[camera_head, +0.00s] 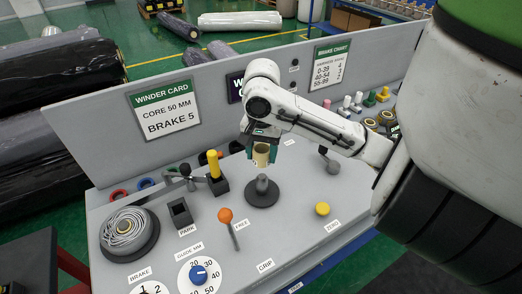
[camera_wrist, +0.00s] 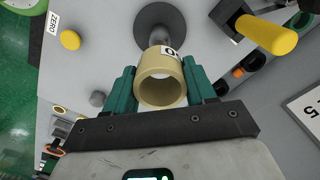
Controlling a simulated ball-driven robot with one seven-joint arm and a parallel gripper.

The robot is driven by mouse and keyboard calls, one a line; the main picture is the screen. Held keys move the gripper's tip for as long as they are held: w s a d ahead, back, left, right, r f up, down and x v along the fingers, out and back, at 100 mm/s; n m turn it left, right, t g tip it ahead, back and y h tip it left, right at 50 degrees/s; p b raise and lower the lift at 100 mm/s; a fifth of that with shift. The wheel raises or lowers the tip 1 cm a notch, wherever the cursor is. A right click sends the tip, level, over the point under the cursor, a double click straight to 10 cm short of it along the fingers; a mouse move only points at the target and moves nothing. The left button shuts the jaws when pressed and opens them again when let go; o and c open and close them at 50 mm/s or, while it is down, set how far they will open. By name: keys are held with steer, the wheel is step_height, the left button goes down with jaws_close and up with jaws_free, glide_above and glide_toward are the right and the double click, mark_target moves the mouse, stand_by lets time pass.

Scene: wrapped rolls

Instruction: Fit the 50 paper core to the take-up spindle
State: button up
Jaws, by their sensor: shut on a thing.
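The tan paper core (camera_head: 261,158) is a short hollow tube held upright or nearly so between the green fingers of my gripper (camera_head: 262,153). In the wrist view the core (camera_wrist: 160,88) shows its open bore and part of a white label ending in 0; the rest of the label is hidden. The take-up spindle (camera_head: 262,185) is a grey post on a dark round base. The core is above it and apart from it in the head view. In the wrist view the spindle's base (camera_wrist: 148,22) lies beyond the core, which hides part of the post.
An orange-knobbed lever (camera_head: 225,215) stands front left of the spindle by the FREE label. A yellow-handled piece (camera_head: 213,165) stands to the left, a yellow button (camera_head: 322,209) to the right. A card (camera_head: 164,110) reads CORE 50 MM, BRAKE 5. The guide dial (camera_head: 198,273) is in front.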

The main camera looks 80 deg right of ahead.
steer(key=b, duration=0.3)
glide_above(262, 183)
steer(key=d, duration=0.2)
steer(key=shift+w+a+f, duration=0.1)
steer(key=shift+f, duration=1.2)
steer(key=shift+w+a+f, duration=0.1)
steer(key=shift+f, duration=1.15)
steer(key=shift+p, duration=0.75)
steer(key=shift+f+b, duration=3.2)
steer(key=shift+f, duration=1.1)
steer(key=o, duration=1.1)
steer(key=shift+o, duration=0.2)
